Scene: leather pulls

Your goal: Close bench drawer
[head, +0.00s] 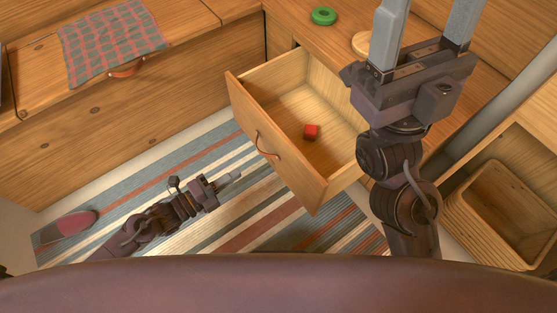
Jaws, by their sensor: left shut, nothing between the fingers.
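The wooden bench drawer (273,146) stands pulled out in the middle of the head view. My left gripper (231,178) is shut and empty. It appears in front of the drawer front, left of and below the pull, apart from it in the picture. My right gripper (428,25) is raised close to the camera, its two grey fingers spread and nothing between them. Its arm hides part of the drawer's right side and the bench behind.
A green ring (323,16) and a pale round piece (362,44) lie on the bench top. A plaid cloth (110,40) lies on the left bench, above another leather pull (127,69). An open bin (470,200) stands right. A slipper-like thing (68,226) lies on the striped rug (265,215).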

